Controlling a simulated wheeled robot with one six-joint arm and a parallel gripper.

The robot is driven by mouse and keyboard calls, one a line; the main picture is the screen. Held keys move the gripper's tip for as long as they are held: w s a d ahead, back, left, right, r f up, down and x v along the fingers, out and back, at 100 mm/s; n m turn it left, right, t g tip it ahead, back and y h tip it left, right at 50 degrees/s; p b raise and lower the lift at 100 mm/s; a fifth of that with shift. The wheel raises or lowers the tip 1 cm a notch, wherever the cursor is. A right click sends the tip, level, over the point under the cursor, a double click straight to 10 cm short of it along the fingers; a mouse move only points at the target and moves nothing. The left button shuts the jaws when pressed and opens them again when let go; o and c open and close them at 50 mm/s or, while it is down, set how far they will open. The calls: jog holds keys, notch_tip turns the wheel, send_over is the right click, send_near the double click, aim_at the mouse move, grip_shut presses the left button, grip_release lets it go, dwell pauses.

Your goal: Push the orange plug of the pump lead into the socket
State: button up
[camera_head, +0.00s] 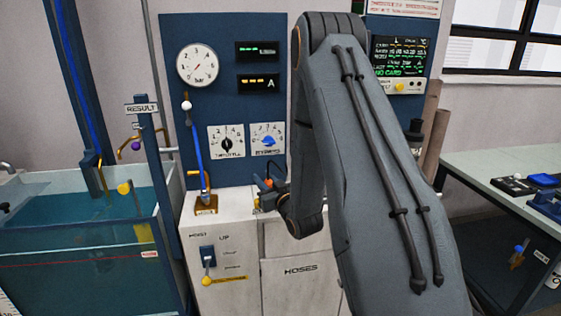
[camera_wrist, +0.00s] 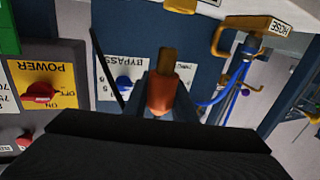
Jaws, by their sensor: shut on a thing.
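My gripper (camera_wrist: 168,108) is shut on the orange plug (camera_wrist: 163,92), which shows between its fingers in the wrist view. A brownish block juts out from the plug's far end. In the head view the gripper (camera_head: 268,193) is in front of the panel above the white cabinet, with a small orange patch of the plug (camera_head: 263,183) showing. My arm hides much of the panel on the right. I cannot pick out the socket in either view, nor tell whether the plug touches anything.
The blue panel (camera_head: 219,108) carries a gauge, displays and the bypass dial (camera_head: 267,138). A water tank (camera_head: 90,235) stands left, a bench (camera_head: 510,175) right. In the wrist view a red power switch (camera_wrist: 40,92) is left; a blue hose (camera_wrist: 232,82) hangs right of the plug.

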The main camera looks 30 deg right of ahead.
jog(key=w+d+r+m+h, duration=0.2)
jog(key=w+d+r+h, duration=0.1)
jog(key=d, duration=0.4)
jog(key=shift+w+d, duration=0.25)
jog(key=shift+w, duration=0.2)
jog(key=shift+f, duration=0.15)
jog(key=shift+f+b, duration=1.85)
jog(key=shift+f, duration=0.95)
jog(key=shift+f+b, duration=1.5)
jog(key=shift+f, duration=0.45)
jog(key=o, duration=1.1)
jog(key=shift+s, duration=0.1)
jog(key=s, duration=0.2)
jog(key=s+b, duration=0.1)
jog(key=s, duration=0.2)
jog(key=s+a, duration=0.1)
jog(key=s, duration=0.1)
jog(key=shift+s, duration=0.3)
